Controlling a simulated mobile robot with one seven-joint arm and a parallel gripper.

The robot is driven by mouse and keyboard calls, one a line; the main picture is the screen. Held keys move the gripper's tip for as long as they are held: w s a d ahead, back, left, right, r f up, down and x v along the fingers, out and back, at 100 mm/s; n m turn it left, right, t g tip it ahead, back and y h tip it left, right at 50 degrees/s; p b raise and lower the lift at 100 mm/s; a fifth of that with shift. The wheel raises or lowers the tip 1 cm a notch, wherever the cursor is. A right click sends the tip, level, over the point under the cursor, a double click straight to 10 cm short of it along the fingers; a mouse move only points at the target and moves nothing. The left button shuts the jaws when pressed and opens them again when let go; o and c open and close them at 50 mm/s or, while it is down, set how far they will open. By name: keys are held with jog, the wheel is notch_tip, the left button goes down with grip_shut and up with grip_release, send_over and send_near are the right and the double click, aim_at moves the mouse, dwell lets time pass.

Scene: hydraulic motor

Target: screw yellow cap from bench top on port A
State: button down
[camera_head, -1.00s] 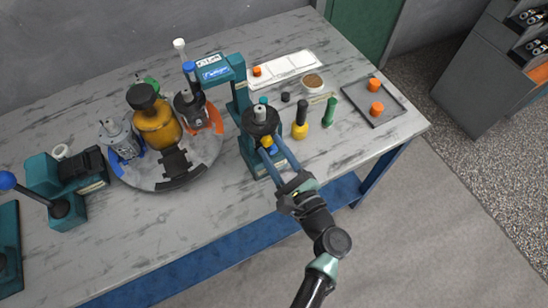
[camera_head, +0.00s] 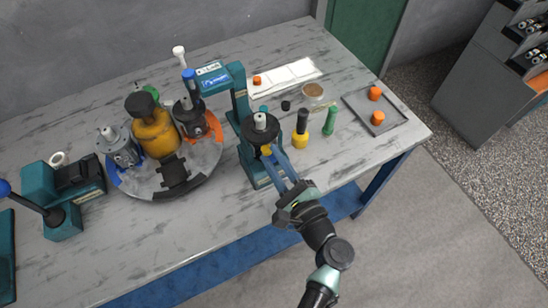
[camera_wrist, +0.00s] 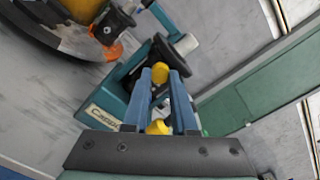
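The yellow cap (camera_wrist: 160,72) sits between my fingertips, against the side of the motor. My gripper (camera_wrist: 160,78) seems shut on it, one blue finger on each side. In the head view the cap (camera_head: 266,150) shows small beside the dark motor (camera_head: 261,127) in the teal stand, with my gripper (camera_head: 271,150) reaching in from the front right. The port behind the cap is hidden, so I cannot tell how far on it is. A second yellow shape (camera_wrist: 157,127) shows between the fingers nearer the palm; I cannot tell what it is.
The teal stand (camera_head: 240,100) rises close behind. A round turntable (camera_head: 213,158) with several motors stands left. A yellow-and-black tool (camera_head: 301,136) and a green one (camera_head: 330,121) stand right, then a grey tray (camera_head: 398,110) with orange caps. The bench front right is clear.

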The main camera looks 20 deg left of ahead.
jog(key=shift+r, duration=0.1)
dwell(0.4)
jog(key=shift+m+p, duration=0.4)
jog(key=shift+p, duration=0.1)
jog(key=shift+r+m+p, duration=0.1)
jog(key=shift+m+p, duration=0.85)
jog(key=shift+m, duration=0.25)
jog(key=shift+f+m+p, duration=0.2)
jog(key=shift+m+p, duration=0.55)
jog(key=shift+m, duration=0.55)
